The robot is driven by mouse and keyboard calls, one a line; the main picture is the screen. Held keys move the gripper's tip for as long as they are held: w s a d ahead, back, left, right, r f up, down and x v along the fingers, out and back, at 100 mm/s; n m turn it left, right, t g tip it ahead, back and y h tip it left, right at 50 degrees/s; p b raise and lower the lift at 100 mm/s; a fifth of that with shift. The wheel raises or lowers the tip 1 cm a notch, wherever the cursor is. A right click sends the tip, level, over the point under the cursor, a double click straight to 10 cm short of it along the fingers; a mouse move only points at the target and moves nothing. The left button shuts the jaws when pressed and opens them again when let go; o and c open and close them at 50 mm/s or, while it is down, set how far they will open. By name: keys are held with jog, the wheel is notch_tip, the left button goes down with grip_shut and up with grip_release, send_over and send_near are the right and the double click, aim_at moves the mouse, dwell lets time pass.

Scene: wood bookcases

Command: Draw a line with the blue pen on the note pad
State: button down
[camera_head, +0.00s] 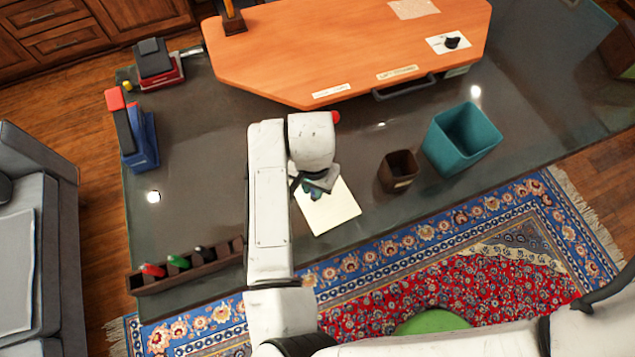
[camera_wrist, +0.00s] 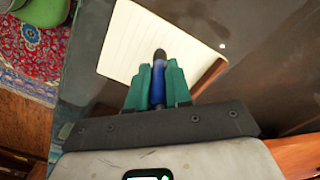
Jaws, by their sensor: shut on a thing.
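The note pad (camera_head: 331,209) is a cream sheet lying flat on the dark desk, partly under my gripper in the head view. It also shows in the wrist view (camera_wrist: 140,45) as a lined page with a brown edge. My gripper (camera_head: 318,187) is over the pad's upper part. In the wrist view, its green fingers (camera_wrist: 158,85) are shut on the blue pen (camera_wrist: 158,88), whose dark end points toward the pad. I cannot tell whether the pen touches the paper. No drawn line shows on the visible paper.
A pen rack (camera_head: 190,266) with several pens sits at the desk's front left. A brown cup (camera_head: 398,172) and a teal bin (camera_head: 462,140) stand right of the pad. An orange board (camera_head: 330,50) covers the back. A stapler-like blue object (camera_head: 139,140) stands at left.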

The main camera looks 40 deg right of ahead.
dwell(0.3)
jog(key=shift+r+p, duration=2.35)
jog(key=shift+r, duration=1.65)
